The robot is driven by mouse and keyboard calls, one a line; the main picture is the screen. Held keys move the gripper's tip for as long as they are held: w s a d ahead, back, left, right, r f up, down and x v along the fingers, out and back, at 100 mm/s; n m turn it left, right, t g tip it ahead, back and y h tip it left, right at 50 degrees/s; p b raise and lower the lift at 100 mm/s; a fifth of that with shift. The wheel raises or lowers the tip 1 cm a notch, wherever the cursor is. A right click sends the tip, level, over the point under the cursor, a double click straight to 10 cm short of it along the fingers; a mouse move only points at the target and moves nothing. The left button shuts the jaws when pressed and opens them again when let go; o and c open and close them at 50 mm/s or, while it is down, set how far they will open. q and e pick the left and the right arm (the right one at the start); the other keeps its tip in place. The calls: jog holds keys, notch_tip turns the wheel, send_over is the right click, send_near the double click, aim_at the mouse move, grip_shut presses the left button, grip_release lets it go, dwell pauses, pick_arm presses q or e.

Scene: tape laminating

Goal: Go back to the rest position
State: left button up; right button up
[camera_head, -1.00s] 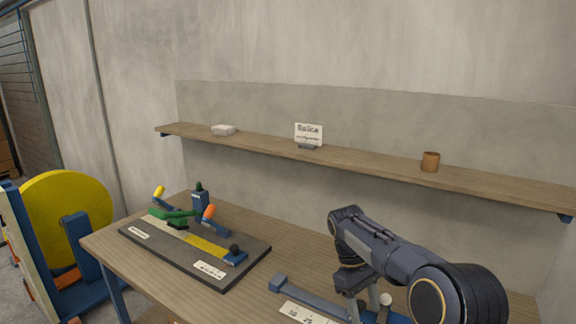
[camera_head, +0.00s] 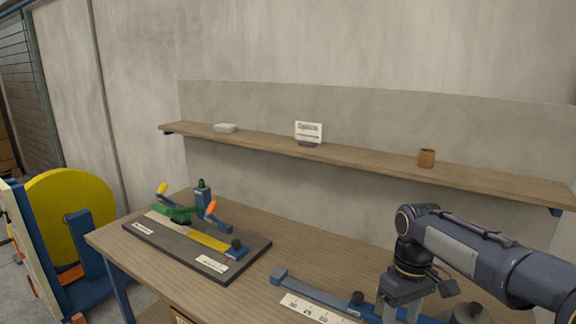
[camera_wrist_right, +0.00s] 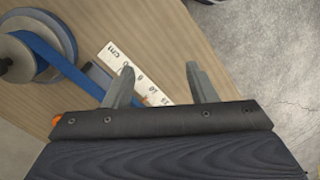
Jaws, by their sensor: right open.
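My right arm comes in from the right in the head view, and its gripper (camera_head: 402,308) points down near the right front part of the wooden table (camera_head: 290,240). In the right wrist view the right gripper (camera_wrist_right: 160,82) has its two fingers spread apart with nothing between them. Beyond the fingers lie a white ruler strip (camera_wrist_right: 120,62), a blue tape strip (camera_wrist_right: 55,58) and a grey-and-blue roll (camera_wrist_right: 22,55). My left gripper is in neither view.
A dark laminating board (camera_head: 180,250) with a green clamp and yellow strip sits on the table's left. A blue bar (camera_head: 310,288) lies at the front. A shelf (camera_head: 370,160) holds a sign, a white block and a brown cup. A yellow wheel (camera_head: 65,205) stands at left.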

jog(key=s+d+r+m+t+y, duration=0.1)
jog(key=s+r+m+t+y, duration=0.1)
jog(key=s, duration=1.1)
jog(key=shift+s+m+t+y, duration=0.35)
jog(key=shift+m+t, duration=0.35)
jog(key=shift+t, duration=0.2)
jog(key=s+a+f+m+t, duration=0.1)
jog(key=s, duration=0.2)
jog(key=s+a+f+m+t, duration=0.1)
jog(key=s, duration=0.2)
jog(key=s+a+f+m+t, duration=0.1)
jog(key=s+f, duration=0.1)
jog(key=s, duration=0.1)
jog(key=shift+f+y, duration=0.1)
jog(key=shift+y, duration=0.25)
